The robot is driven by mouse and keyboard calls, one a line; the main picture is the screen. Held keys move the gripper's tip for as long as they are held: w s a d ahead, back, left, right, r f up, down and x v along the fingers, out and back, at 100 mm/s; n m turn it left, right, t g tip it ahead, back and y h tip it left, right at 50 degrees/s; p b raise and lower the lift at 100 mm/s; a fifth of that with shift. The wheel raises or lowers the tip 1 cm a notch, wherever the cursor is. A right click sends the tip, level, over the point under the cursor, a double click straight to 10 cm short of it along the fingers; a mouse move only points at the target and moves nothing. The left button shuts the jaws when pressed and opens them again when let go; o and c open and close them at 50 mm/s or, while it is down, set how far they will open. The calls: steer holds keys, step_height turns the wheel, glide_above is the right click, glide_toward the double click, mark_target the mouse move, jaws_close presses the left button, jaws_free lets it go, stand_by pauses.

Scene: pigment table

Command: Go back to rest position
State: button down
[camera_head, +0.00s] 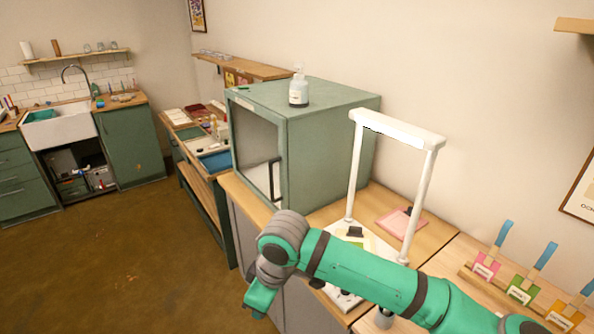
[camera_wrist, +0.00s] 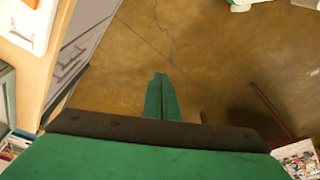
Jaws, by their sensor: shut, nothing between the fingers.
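My gripper (camera_wrist: 158,97) shows in the wrist view as two green fingers pressed together, with nothing between them. It points down over the bare brown floor (camera_wrist: 185,55). In the head view my green arm reaches in from the lower right across the worktop, and my gripper (camera_head: 259,300) hangs past the worktop's front edge, apart from any object. The fingertips are small and partly turned away in the head view.
A green cabinet (camera_head: 325,130) with a glass door and a bottle (camera_head: 298,90) on top stands behind my arm. A white frame stand (camera_head: 400,130) rises close beside my arm. Colored card holders (camera_head: 520,285) are at right. Open floor (camera_head: 120,250) lies at left.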

steer(key=a+r+t+y, duration=0.1)
steer(key=a+r+y, duration=0.25)
steer(key=a, duration=0.45)
steer(key=a+r+t+y, duration=0.15)
steer(key=a+y, duration=0.25)
steer(key=a, duration=0.4)
steer(key=w+a+r+m+t+y, duration=0.3)
steer(key=a+r+m+t+y, duration=0.25)
steer(key=r, duration=0.25)
steer(key=s+d+f+m+t+h, duration=0.5)
steer(key=d+f+m+h, duration=0.15)
steer(key=d+f, duration=0.3)
steer(key=s+d+f+m+t+h, duration=0.4)
steer(key=s+d+f+m+h, duration=0.25)
steer(key=f, duration=0.45)
steer(key=s+d+f+n+g+h, duration=0.1)
steer(key=s+d+f, duration=0.1)
steer(key=s+d, duration=0.2)
steer(key=s+d+f+n+h, duration=0.1)
steer(key=s+d, duration=0.4)
steer(key=s, duration=0.6)
steer(key=s+d+f+n+g, duration=0.1)
steer(key=s+d+f+n, duration=0.1)
steer(key=s+d, duration=0.3)
steer(key=s+f, duration=0.1)
steer(key=s, duration=0.2)
steer(key=shift+s+f+n+g+h, duration=0.15)
steer(key=shift+f+n+g+h, duration=0.15)
steer(key=shift+f+n+h, duration=0.1)
